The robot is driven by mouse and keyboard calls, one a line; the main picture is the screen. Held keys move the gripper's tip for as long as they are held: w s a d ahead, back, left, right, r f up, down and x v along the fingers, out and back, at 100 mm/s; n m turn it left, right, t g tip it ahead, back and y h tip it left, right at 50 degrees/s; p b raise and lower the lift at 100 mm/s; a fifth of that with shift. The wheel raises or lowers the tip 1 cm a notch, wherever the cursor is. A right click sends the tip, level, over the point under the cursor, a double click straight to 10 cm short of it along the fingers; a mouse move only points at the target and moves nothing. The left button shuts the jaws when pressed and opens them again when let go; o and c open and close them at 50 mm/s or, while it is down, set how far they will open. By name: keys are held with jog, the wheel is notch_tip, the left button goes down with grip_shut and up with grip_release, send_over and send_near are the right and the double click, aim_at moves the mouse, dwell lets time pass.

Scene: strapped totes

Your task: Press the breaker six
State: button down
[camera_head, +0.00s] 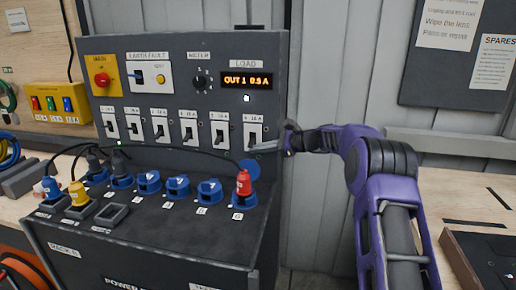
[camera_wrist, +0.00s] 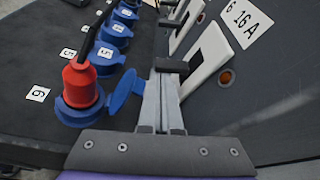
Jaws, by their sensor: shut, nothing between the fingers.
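Breaker six (camera_head: 253,135) is the rightmost switch in the row on the grey panel. It has a white plate and a dark lever. In the wrist view its white plate (camera_wrist: 207,62) stands beside a "6 16A" label, and its black lever (camera_wrist: 172,66) juts out in front of the fingertips. My gripper (camera_head: 262,148) is shut and empty, at the lower part of breaker six in the head view. In the wrist view my gripper (camera_wrist: 167,78) has its tips at the lever's near edge; I cannot tell whether they touch it. The tips partly cover the breaker's lower part.
Breaker five (camera_head: 220,133) stands close to the left. Below the row, a red plug (camera_head: 243,183) sits in socket six, with its blue lid (camera_wrist: 125,92) open near my fingers. The display (camera_head: 247,80) reads "OUT 1 0.9 A". Cables cross the panel's lower left.

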jog(key=shift+r+p, duration=0.2)
jog(key=shift+p, duration=0.1)
jog(key=shift+s+r+p, duration=0.25)
jog(key=shift+r+p, duration=0.1)
jog(key=shift+p, duration=0.65)
jog(key=shift+w+a+r+p, duration=0.1)
jog(key=shift+r+p, duration=0.6)
jog(key=shift+r, duration=0.4)
jog(key=f+v, duration=0.1)
jog(key=v, duration=1.6)
jog(key=shift+d, duration=0.3)
jog(key=shift+f, duration=0.1)
